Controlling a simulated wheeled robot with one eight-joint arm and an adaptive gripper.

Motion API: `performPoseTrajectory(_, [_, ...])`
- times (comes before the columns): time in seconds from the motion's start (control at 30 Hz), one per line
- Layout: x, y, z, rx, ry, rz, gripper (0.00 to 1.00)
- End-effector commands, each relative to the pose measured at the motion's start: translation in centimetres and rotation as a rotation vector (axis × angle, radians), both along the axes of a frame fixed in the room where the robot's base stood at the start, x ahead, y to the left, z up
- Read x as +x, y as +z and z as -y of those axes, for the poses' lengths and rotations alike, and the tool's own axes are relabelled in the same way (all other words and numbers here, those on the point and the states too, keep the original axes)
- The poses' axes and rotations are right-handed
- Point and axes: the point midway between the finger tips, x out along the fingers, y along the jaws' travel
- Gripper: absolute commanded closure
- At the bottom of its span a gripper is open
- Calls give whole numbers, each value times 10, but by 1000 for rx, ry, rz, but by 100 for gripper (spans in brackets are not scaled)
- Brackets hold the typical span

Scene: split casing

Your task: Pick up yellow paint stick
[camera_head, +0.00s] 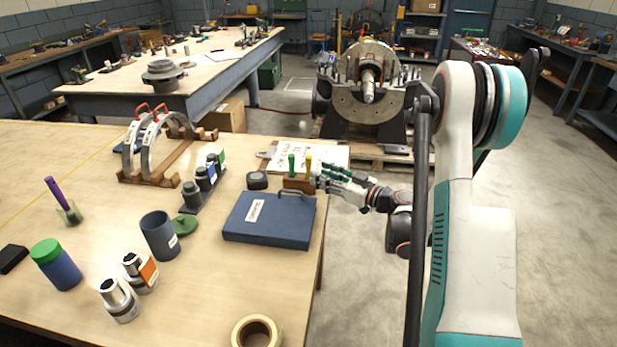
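The yellow paint stick (308,165) stands upright in a small brown block (294,184) near the right edge of the table. A green stick (291,165) stands to its left in the same block. My gripper (320,176) reaches in from the right, about level with the block, with its fingertips pointing left. The fingertips are close to the yellow stick and the block's right end. I cannot tell whether they touch. The fingers are small and overlap, so their opening is unclear.
A blue case (268,222) lies in front of the block, with a dark round item (257,180) to its left. A clipboard with papers (325,158) lies behind. A large flanged machine (368,92) stands beyond the table.

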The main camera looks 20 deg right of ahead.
Motion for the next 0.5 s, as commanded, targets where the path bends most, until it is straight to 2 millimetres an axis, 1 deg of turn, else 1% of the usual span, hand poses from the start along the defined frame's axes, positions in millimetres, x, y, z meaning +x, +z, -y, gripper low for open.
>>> performPoseTrajectory(0.03, [5, -1, -3, 0, 1, 0, 60])
performPoseTrajectory(0.27, [15, -1, -7, 0, 0, 1, 60])
performPoseTrajectory(0.37, [25, -3, -11, 0, 1, 1, 60])
performPoseTrajectory(0.5, [45, -6, -19, 0, 2, 1, 60])
